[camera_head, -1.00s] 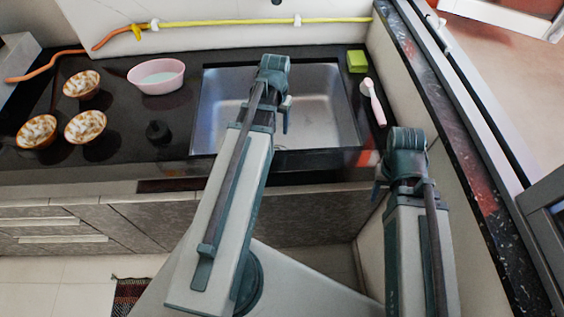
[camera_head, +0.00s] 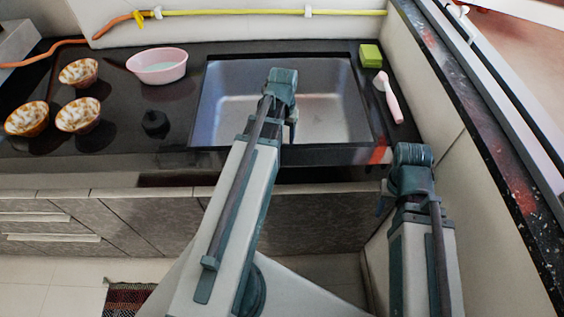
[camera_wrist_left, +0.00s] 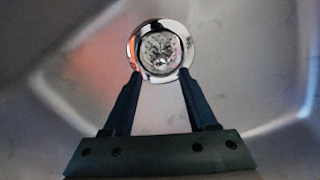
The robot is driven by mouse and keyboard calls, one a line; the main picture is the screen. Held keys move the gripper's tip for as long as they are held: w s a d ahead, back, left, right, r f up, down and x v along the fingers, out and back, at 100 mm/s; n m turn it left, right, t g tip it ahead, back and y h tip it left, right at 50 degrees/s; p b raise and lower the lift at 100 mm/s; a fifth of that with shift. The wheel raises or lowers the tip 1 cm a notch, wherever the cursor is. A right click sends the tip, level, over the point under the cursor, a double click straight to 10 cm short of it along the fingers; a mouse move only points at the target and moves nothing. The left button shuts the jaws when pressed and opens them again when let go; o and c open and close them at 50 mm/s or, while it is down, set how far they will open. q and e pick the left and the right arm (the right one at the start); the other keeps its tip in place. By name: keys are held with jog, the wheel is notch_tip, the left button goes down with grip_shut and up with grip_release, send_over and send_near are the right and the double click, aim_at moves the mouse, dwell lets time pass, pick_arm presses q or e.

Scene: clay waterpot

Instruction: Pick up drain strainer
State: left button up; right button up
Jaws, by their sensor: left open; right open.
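The drain strainer (camera_wrist_left: 171,45) is a shiny round metal disc with a perforated middle. It lies on the sink floor in the upper middle of the left wrist view. My left gripper (camera_wrist_left: 160,72) is open and empty. Its two dark fingertips reach to the lower rim of the strainer in the picture; I cannot tell whether they touch it. In the head view my left arm reaches over the sink (camera_head: 335,105), and the strainer does not show there. My right gripper (camera_head: 384,197) is outside the counter's front edge, with nothing seen in it.
A pink bowl (camera_head: 157,66), a small black object (camera_head: 155,123) and several patterned bowls (camera_head: 77,116) stand left of the sink. A green sponge (camera_head: 371,55) and a pink-handled brush (camera_head: 391,103) lie right of it. A wall ledge (camera_head: 470,110) runs along the right.

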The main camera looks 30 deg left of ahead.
pick_arm(q)
jog(key=f+b, duration=0.5)
jog(key=shift+s+f, duration=0.2)
jog(key=shift+s, duration=0.05)
jog(key=shift+r, duration=0.1)
grip_shut()
dwell(0.4)
